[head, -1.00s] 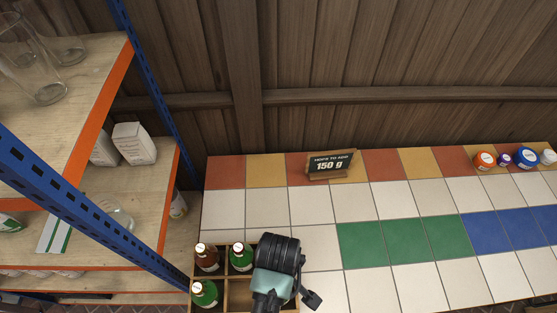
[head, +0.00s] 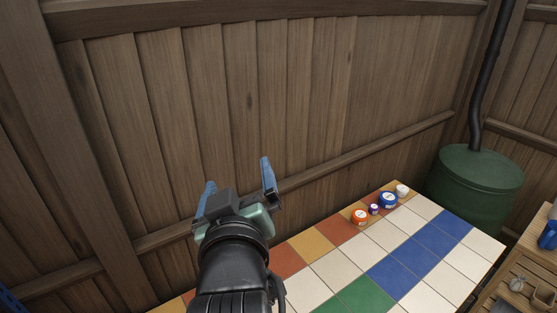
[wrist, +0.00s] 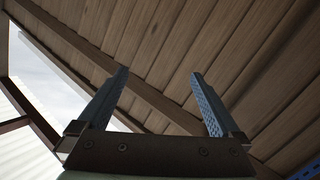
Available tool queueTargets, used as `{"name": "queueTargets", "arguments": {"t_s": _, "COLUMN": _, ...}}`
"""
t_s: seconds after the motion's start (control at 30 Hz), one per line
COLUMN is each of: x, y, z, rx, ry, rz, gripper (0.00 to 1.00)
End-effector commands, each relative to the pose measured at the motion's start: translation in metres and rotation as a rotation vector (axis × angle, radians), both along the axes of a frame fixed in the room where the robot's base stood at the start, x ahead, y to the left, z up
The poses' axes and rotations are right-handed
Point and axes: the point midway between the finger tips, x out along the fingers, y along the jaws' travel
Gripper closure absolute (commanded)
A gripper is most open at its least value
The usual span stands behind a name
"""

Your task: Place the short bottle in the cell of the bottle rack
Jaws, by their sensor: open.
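My gripper (head: 238,172) is raised in front of the wooden wall in the head view, above the tiled counter. Its two blue fingers stand apart with nothing between them. In the wrist view the open fingers (wrist: 160,78) point up toward the wood boards, and the space between them is empty. The bottle rack and the bottles are out of view in both current frames, so I cannot tell how the short bottle stands now.
The tiled counter (head: 345,272) runs along the wooden wall (head: 300,100).

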Motion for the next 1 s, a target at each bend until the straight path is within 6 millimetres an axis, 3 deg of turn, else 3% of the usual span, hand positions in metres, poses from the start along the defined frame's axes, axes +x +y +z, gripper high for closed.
{"name": "queueTargets", "arguments": {"t_s": 0.03, "x": -0.006, "y": -0.011, "z": 0.056, "rx": 0.069, "ry": -0.146, "rz": -0.020, "gripper": 0.00}}
{"name": "queueTargets", "arguments": {"t_s": 0.1, "x": -0.024, "y": -0.023, "z": 0.122, "rx": 0.162, "ry": -0.329, "rz": -0.030, "gripper": 0.00}}
{"name": "queueTargets", "arguments": {"t_s": 0.2, "x": -0.060, "y": -0.039, "z": 0.198, "rx": 0.274, "ry": -0.560, "rz": -0.024, "gripper": 0.00}}
{"name": "queueTargets", "arguments": {"t_s": 0.3, "x": -0.097, "y": -0.050, "z": 0.250, "rx": 0.356, "ry": -0.737, "rz": 0.000, "gripper": 0.00}}
{"name": "queueTargets", "arguments": {"t_s": 0.4, "x": -0.124, "y": -0.057, "z": 0.278, "rx": 0.403, "ry": -0.847, "rz": 0.022, "gripper": 0.00}}
{"name": "queueTargets", "arguments": {"t_s": 0.53, "x": -0.139, "y": -0.060, "z": 0.291, "rx": 0.426, "ry": -0.902, "rz": 0.035, "gripper": 0.00}}
{"name": "queueTargets", "arguments": {"t_s": 0.83, "x": -0.138, "y": -0.059, "z": 0.291, "rx": 0.427, "ry": -0.900, "rz": 0.035, "gripper": 0.00}}
{"name": "queueTargets", "arguments": {"t_s": 1.0, "x": -0.138, "y": -0.059, "z": 0.266, "rx": 0.427, "ry": -0.898, "rz": 0.038, "gripper": 0.00}}
